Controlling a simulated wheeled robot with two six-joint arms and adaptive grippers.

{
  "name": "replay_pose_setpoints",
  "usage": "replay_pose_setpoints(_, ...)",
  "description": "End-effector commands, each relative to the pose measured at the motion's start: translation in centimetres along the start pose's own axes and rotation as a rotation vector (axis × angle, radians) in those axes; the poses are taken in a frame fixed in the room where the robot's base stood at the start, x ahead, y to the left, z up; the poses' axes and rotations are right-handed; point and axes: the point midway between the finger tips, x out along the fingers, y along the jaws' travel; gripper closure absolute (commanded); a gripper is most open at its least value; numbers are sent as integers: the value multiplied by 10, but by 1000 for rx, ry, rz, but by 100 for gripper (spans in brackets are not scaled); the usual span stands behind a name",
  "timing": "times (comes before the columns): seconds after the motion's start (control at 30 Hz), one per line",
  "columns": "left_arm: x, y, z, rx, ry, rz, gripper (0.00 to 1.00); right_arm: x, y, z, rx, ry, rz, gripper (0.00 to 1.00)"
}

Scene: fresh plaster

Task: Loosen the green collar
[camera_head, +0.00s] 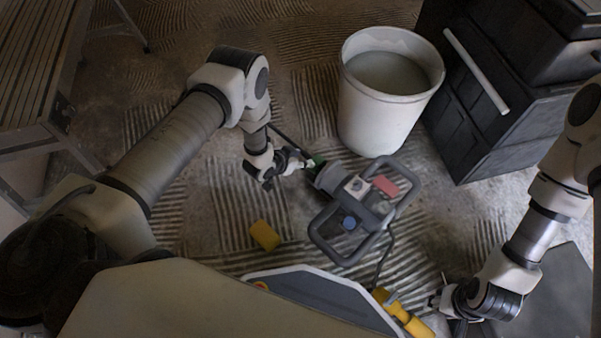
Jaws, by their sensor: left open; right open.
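The mixer lies in the middle of the view, below the white bucket. My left gripper (303,162) is open right beside the collar and partly hides it. I cannot tell whether its fingers touch the collar. My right gripper (436,302) is open at the lower right, near a yellow-handled tool (410,322), well away from the collar.
A white bucket (372,125) with greyish liquid stands just behind the mixer. Black stacked cases (465,125) stand at the upper right. A yellow block (265,235) lies on the ridged floor. A metal platform (40,125) stands at the left. A cable (384,262) runs from the mixer.

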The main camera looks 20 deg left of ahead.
Motion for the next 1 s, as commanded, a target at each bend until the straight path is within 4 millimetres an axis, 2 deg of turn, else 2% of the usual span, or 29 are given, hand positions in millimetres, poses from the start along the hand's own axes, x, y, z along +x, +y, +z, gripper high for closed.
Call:
replay_pose_setpoints(0.03, 7, 4, 17, -4, -12, 4, 56, 11, 0, 0, 0, 0, 0, 58)
replay_pose_setpoints(0.1, 10, 6, 26, -7, -22, 7, 56, 14, 0, 0, 0, 0, 0, 58)
replay_pose_setpoints(0.23, 23, 7, 29, -6, -24, 8, 56, 21, 0, 0, 0, 1, 0, 58)
replay_pose_setpoints(0.4, 58, 7, 32, -7, -25, 8, 56, 41, 0, 0, 0, 0, 0, 58)
replay_pose_setpoints(0.53, 78, 8, 30, -7, -24, 8, 56, 51, 0, 0, 0, 0, 0, 58)
replay_pose_setpoints(0.67, 84, 7, 28, -9, -26, 7, 56, 53, 0, 0, 0, 0, 0, 58)
replay_pose_setpoints(0.87, 84, 7, 28, -9, -27, 7, 56, 52, 0, 0, 0, 0, 0, 58)
replay_pose_setpoints(0.9, 84, 7, 28, -9, -27, 7, 70, 52, 0, 0, 0, 0, 0, 58)
replay_pose_setpoints(1.0, 83, 7, 28, -9, -27, 7, 100, 52, 0, 0, 0, 1, 0, 58)
